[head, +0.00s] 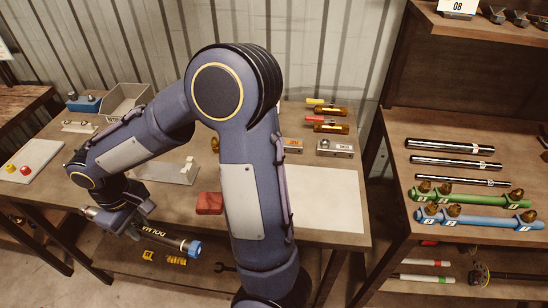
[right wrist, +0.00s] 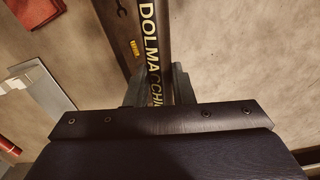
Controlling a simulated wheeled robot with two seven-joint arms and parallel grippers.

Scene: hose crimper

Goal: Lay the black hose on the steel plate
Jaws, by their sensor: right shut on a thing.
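My right gripper (head: 130,226) is shut on a black hose (head: 160,239) with pale lettering and a blue end, held in front of the table's front edge. In the right wrist view the hose (right wrist: 154,45) runs lengthwise between the fingers (right wrist: 152,88), its lettering facing the camera. A flat grey plate (head: 165,172), apparently the steel plate, lies on the table with a white block on it. The hose is apart from it. Part of a pale plate (right wrist: 38,88) shows at the left in the right wrist view. My left gripper is out of view.
A red cloth-like item (head: 209,203) lies near the table's front edge. A white sheet (head: 325,205) covers the table's right part. A grey bin (head: 124,101) and a white button board (head: 30,158) are at left. A shelf at right holds several hoses (head: 455,146).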

